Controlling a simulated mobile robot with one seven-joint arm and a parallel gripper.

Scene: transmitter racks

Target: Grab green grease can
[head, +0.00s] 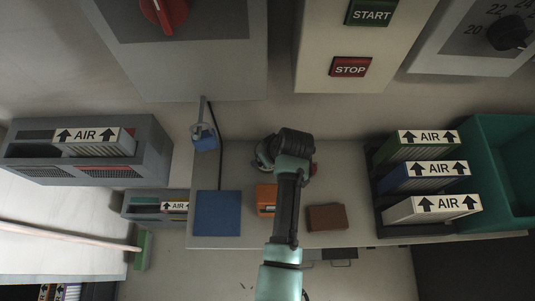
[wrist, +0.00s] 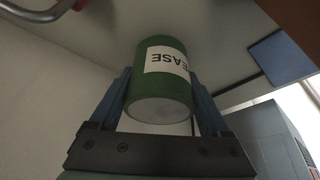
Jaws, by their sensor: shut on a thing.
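The green grease can (wrist: 160,80) shows in the middle of the wrist view, with a white label whose letters "EASE" appear upside down. My gripper (wrist: 162,92) has its two blue fingers on either side of the can and is shut on it. The can's pale round end faces the wrist camera. Whether its far end touches the bench top is not clear. In the head view my dark wrist over the bench hides the can and the fingers.
On the grey bench (head: 240,230) are a blue square (head: 217,212), an orange item (head: 266,199) and a brown block (head: 327,217). A rack of AIR filters (head: 432,208) and a green bin (head: 505,165) stand right. A blue padlock-like item (head: 204,138) is behind, left of my wrist.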

